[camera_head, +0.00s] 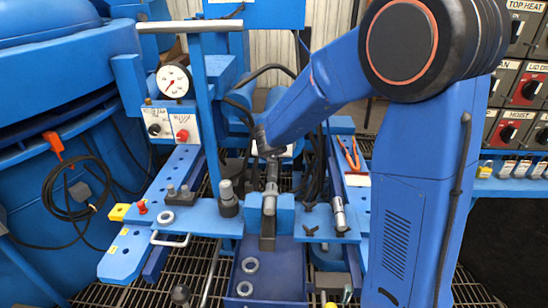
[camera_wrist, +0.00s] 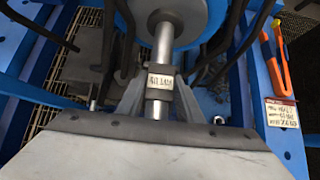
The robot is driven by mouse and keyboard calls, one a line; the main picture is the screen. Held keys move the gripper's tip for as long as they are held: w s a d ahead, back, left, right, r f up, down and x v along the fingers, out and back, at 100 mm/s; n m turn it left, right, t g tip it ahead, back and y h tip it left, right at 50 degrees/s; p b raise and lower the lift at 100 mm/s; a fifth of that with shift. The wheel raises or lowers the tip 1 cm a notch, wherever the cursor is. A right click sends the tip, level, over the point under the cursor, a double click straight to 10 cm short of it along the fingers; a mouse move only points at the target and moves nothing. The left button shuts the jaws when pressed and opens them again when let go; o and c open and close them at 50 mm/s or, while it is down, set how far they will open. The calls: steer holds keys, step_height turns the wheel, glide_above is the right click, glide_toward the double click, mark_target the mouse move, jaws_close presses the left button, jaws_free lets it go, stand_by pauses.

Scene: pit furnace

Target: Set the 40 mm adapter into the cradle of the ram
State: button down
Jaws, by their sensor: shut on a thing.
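My gripper (camera_wrist: 160,98) is shut on the 40 mm adapter (camera_wrist: 159,82), a short steel cylinder with a pale, worn label between my two grey fingers. In the wrist view a bright steel rod (camera_wrist: 164,42) lies in line beyond the adapter and runs to a blue round body (camera_wrist: 188,20), apparently the ram. I cannot tell whether adapter and rod touch. The cradle cannot be made out. In the head view my gripper (camera_head: 270,182) points down at the middle of the press, and the adapter is not clear there.
A blue tray (camera_head: 285,272) with steel rings stands in front. A dark cylinder with a steel top (camera_head: 228,200) stands left, and a steel cylinder (camera_head: 338,214) right. Orange-handled pliers (camera_wrist: 275,62) lie right. Black hoses (camera_wrist: 122,45) hang around the rod. A gauge (camera_head: 174,81) stands at the left.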

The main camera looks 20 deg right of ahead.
steer(key=shift+f, duration=0.8)
stand_by(0.7)
steer(key=c, duration=1.2)
jaws_free()
steer(key=shift+f, duration=0.1)
steer(key=shift+o, duration=0.2)
steer(key=v, duration=1.7)
steer(key=shift+r, duration=0.25)
steer(key=shift+s, duration=0.1)
